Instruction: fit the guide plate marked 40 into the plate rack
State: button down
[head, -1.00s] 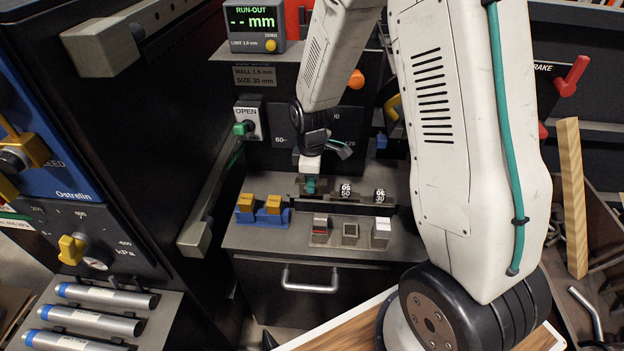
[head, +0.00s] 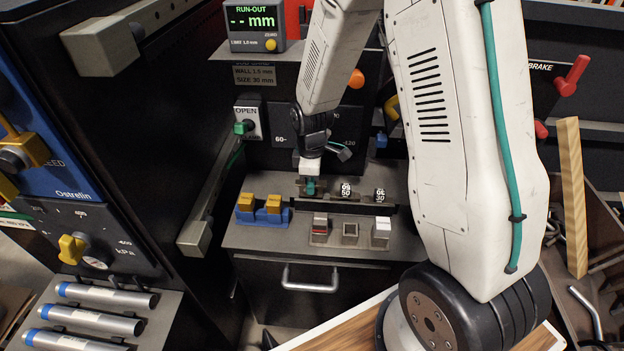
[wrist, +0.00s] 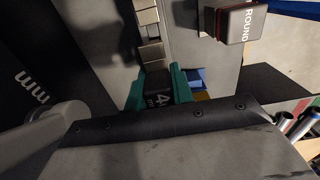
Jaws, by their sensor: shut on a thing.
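My gripper (head: 310,187) has teal fingertips and is low over the left end of the plate rack (head: 363,195) in the head view. In the wrist view the gripper (wrist: 158,92) is shut on the dark guide plate (wrist: 157,86), whose white marking shows a 4; the rest is cut off. In the head view this plate is hidden by the fingers. Two other dark plates, marked 50 (head: 346,190) and 30 (head: 380,195), stand in the rack to the right of my gripper. I cannot tell whether the held plate is seated.
A blue holder with yellow blocks (head: 260,208) stands left of the rack. Several small blocks (head: 350,233) stand in front of it. A run-out display (head: 252,18) sits above and reads "-- mm". A grey bar handle (head: 196,236) juts out at the left.

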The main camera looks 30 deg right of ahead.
jog(key=shift+f, duration=1.6)
jog(key=c, duration=1.1)
grip_release()
jog(key=shift+r, duration=0.1)
notch_tip(320, 180, up, 8)
jog(key=shift+f, duration=0.2)
